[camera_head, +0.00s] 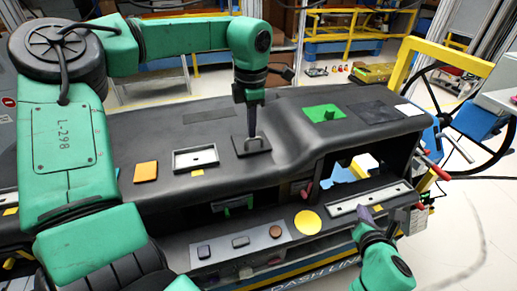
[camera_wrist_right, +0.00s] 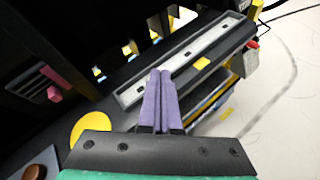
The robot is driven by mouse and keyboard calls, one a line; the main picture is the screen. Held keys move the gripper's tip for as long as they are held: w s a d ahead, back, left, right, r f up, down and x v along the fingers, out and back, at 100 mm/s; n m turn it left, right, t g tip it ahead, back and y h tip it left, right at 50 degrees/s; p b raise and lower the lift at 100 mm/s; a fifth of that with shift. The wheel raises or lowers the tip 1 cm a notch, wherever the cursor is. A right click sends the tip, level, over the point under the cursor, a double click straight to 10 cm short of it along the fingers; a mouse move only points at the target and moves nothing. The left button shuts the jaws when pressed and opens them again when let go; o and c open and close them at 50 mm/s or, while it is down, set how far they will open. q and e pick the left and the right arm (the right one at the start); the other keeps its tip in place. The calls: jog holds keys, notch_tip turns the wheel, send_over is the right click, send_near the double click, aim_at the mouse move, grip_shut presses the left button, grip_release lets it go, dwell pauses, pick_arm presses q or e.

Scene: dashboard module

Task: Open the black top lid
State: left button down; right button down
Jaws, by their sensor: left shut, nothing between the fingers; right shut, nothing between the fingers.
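A black square lid (camera_head: 240,152) with a raised handle lies on top of the dashboard (camera_head: 120,143). My left gripper (camera_head: 252,132) points straight down at the handle, its fingers shut. Its fingertips overlap the handle in the head view, and I cannot tell whether they touch it. My right gripper (camera_head: 366,213) is shut and empty, over the front of the lower ledge at the right. In the right wrist view its purple fingers (camera_wrist_right: 162,75) are together beside a light metal strip (camera_wrist_right: 193,57).
A framed grey recess (camera_head: 195,159) and an orange square (camera_head: 146,172) are left of the lid. A green block (camera_head: 323,112) and a dark panel (camera_head: 375,112) are to the right. A yellow disc (camera_head: 307,221) is on the lower ledge. A steering wheel (camera_head: 455,95) stands far right.

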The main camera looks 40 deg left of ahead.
pick_arm(q)
jog(key=shift+a, duration=0.15)
pick_arm(e)
jog(key=s+a+r+n+g+y, duration=0.1)
jog(key=s+a+r+n+y, duration=0.45)
jog(key=s+a+r, duration=0.55)
jog(key=n+g+y, duration=0.2)
jog(key=n, duration=0.2)
send_near(259, 160)
jog(key=x, duration=0.4)
jog(key=r+x, duration=0.1)
jog(key=x, duration=0.1)
jog(key=shift+s+a, duration=0.1)
jog(key=shift+a, duration=0.1)
jog(key=shift+w+a+r, duration=0.35)
jog(key=shift+a, duration=0.15)
jog(key=shift+w+a+r, duration=0.3)
jog(key=shift+w+a, duration=0.1)
jog(key=shift+a, duration=0.15)
jog(key=shift+w+a+r, duration=0.35)
jog(key=shift+w, duration=0.05)
jog(key=shift+r, duration=0.1)
